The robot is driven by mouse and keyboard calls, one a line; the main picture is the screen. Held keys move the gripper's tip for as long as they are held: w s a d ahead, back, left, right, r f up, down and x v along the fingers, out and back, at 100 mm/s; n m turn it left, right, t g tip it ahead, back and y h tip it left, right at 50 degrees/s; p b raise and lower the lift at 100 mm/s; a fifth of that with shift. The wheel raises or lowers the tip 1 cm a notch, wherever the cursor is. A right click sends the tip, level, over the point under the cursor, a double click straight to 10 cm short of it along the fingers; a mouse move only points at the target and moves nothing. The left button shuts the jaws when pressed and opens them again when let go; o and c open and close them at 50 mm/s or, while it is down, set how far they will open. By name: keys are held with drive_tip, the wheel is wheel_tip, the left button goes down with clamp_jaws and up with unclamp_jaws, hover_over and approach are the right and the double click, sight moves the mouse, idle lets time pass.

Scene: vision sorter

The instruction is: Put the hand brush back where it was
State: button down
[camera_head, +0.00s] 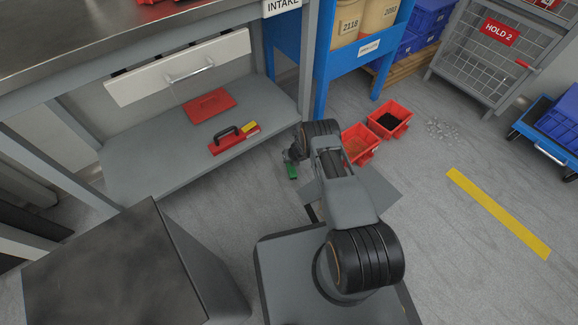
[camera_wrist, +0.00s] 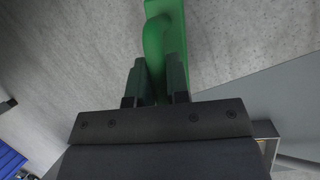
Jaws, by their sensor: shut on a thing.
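The hand brush (camera_wrist: 178,25) is green, with a curved handle. In the wrist view the two dark fingers of my gripper (camera_wrist: 156,68) are shut around its handle. In the head view only a small green part of the brush (camera_head: 292,173) shows beside my gripper (camera_head: 291,159), over the grey floor in front of the bench. Its bristles are hidden, and I cannot tell whether it touches the floor.
Red bins (camera_head: 389,119) stand right of my arm. A grey flat sheet (camera_head: 382,192) lies under it. Small debris (camera_head: 441,130) lies farther right.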

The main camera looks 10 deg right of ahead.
drive_tip(key=shift+w+a+f+b, duration=0.1)
drive_tip(key=shift+w+f+b, duration=0.15)
drive_tip(key=shift+f+b, duration=0.85)
drive_tip(key=shift+f, duration=0.7)
drive_tip(key=shift+f, duration=0.2)
drive_tip(key=c, duration=1.1)
unclamp_jaws()
drive_tip(key=shift+r, duration=0.15)
drive_tip(key=shift+r, duration=0.25)
drive_tip(key=p+v, duration=1)
drive_tip(key=v, duration=0.1)
drive_tip(key=shift+s+r, duration=0.2)
drive_tip(key=shift+r, duration=0.1)
